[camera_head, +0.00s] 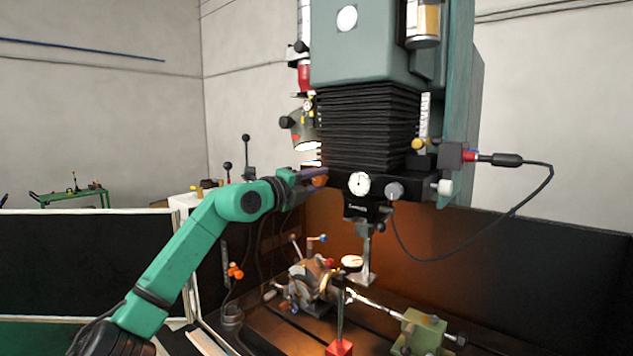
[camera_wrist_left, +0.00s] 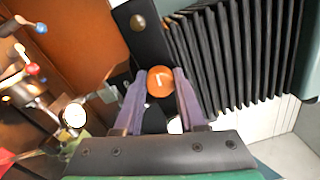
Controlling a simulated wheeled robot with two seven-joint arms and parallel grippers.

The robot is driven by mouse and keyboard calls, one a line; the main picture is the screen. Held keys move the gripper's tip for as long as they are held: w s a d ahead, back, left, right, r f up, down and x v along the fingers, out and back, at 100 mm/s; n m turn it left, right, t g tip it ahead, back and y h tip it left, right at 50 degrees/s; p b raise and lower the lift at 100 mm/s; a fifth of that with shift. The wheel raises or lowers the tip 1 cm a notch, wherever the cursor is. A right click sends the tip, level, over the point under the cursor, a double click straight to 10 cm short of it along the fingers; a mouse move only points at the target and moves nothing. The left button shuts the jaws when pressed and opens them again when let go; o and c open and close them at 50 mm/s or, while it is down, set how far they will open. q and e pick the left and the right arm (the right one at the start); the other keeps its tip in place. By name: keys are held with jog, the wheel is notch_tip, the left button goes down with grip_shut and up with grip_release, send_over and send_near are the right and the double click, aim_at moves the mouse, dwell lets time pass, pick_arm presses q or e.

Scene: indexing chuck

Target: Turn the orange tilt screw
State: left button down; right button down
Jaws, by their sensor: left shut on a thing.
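The orange tilt screw (camera_head: 320,181) is a small round knob at the left end of the black block under the bellows. In the left wrist view the orange tilt screw (camera_wrist_left: 160,81) shows a pale mark on its face and sits between the two purple fingers. My left gripper (camera_head: 314,176) reaches in from the left and is shut on the screw. In the wrist view the fingers of my left gripper (camera_wrist_left: 160,88) flank it on both sides. The finger nearer the camera hides part of the screw in the head view. My right gripper is not in view.
Black bellows (camera_head: 362,128) hang above the block, with a dial gauge (camera_head: 358,184) on its front. Below is a machine table with an indexing fixture (camera_head: 309,285) and a green block (camera_head: 421,334). A black cable (camera_head: 549,190) loops at right. An orange-handled part (camera_head: 235,271) stands lower left.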

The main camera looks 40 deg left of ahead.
pick_arm(q)
jog(key=shift+n, duration=0.9)
jog(key=shift+r, duration=0.1)
jog(key=c, duration=0.5)
grip_release()
jog(key=shift+s+f+b, duration=0.1)
jog(key=shift+f+b, duration=0.15)
jog(key=shift+b, duration=0.05)
jog(key=s+b, duration=1.3)
jog(key=s, duration=0.1)
jog(key=shift+s+d+b, duration=0.15)
jog(key=shift+b, duration=0.2)
